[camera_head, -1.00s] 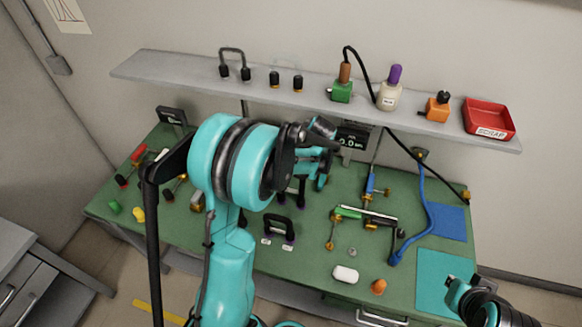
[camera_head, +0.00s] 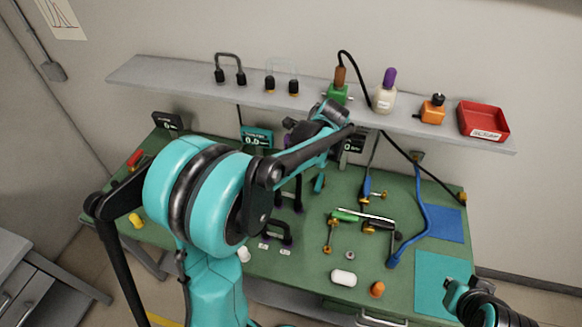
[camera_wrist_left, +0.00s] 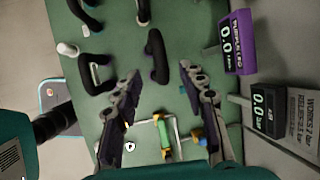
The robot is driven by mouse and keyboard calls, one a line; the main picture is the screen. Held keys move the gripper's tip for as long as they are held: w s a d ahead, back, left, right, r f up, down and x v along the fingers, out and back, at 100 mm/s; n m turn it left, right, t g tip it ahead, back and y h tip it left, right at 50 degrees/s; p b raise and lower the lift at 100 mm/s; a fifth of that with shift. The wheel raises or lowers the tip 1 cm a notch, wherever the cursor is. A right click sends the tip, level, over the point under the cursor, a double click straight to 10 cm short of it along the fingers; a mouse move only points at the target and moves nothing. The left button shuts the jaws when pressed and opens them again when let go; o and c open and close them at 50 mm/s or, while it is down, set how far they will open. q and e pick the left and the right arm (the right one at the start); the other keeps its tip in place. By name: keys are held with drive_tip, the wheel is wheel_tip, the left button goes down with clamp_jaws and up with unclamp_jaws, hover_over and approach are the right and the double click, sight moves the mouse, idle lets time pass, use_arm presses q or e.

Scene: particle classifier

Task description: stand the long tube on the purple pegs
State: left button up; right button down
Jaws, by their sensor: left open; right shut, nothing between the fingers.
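In the left wrist view a dark, rounded tube (camera_wrist_left: 155,57) lies ahead, between and just beyond the fingertips of my left gripper (camera_wrist_left: 160,78). That gripper is open and empty. A smaller dark U-shaped tube (camera_wrist_left: 92,74) stands to its left; it also shows in the head view (camera_head: 276,229), with purple at its feet. A taller dark tube (camera_head: 298,190) stands behind it, partly hidden by my left arm. My left gripper's fingers are hidden in the head view. I cannot tell whether any purple pegs are bare. My right gripper (camera_head: 462,292) is shut and empty at the lower right.
The shelf (camera_head: 205,84) behind holds a dark U tube (camera_head: 229,67), a clear U tube (camera_head: 282,72), bottles and a red scrap tray (camera_head: 484,120). A purple display (camera_wrist_left: 238,45) stands right of my left gripper. A white capsule (camera_head: 343,277) and orange piece (camera_head: 377,289) lie in front.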

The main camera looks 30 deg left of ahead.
use_arm(q)
drive_tip(key=shift+v, duration=1.5)
drive_tip(key=s+d+f+n+t+h+b, duration=0.2)
drive_tip(key=s+d+f+n+t+b, duration=0.1)
drive_tip(key=s+n, duration=0.4)
drive_tip(key=s+d+f+n+t+h+b, duration=0.2)
drive_tip(key=s+d+f+n+b, duration=0.3)
drive_tip(key=s, duration=0.5)
drive_tip(key=d+n+t+b, duration=0.1)
drive_tip(key=d+n, duration=0.1)
drive_tip(key=shift+s+d+f+n+h, duration=0.25)
drive_tip(key=shift+s+d+n+h, duration=0.1)
drive_tip(key=shift+s+n+h, duration=0.05)
